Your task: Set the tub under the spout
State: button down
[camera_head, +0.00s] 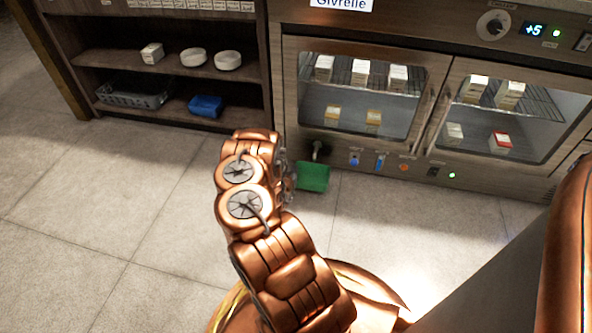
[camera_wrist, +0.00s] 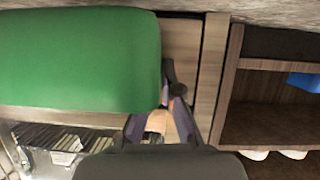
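The green tub (camera_head: 313,177) is at the front of the metal cabinet, with a dark spout (camera_head: 318,150) just above it in the head view. I cannot tell whether the spout is exactly over its opening. My gripper (camera_head: 287,172) is at the tub's left side, mostly hidden by my wrist. In the wrist view the tub (camera_wrist: 80,60) fills the upper left, and my gripper (camera_wrist: 165,96) meets its right edge, one finger passing behind it and the other beside it. It appears shut on the tub's edge.
The glass-doored cabinet (camera_head: 288,100) holds several small cartons. Small buttons and lights line its lower panel right of the spout. A wooden shelf unit (camera_head: 180,75) at the left holds white dishes, a grey basket (camera_head: 130,96) and a blue tub (camera_head: 206,106). The floor at left is clear.

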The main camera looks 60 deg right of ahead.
aim_at(297, 163)
jog(key=d+b, duration=0.1)
jog(key=d, duration=0.1)
jog(key=w+d+b, duration=0.1)
jog(key=d, duration=0.1)
jog(key=shift+w+f, duration=0.1)
jog(key=shift+f, duration=0.05)
jog(key=shift+a+f+b, duration=0.15)
jog(key=shift+f+b, duration=0.35)
jog(key=shift+f, duration=0.2)
jog(key=shift+r, duration=0.1)
jog(key=shift+f, duration=0.6)
jog(key=c, duration=1.3)
grip_release()
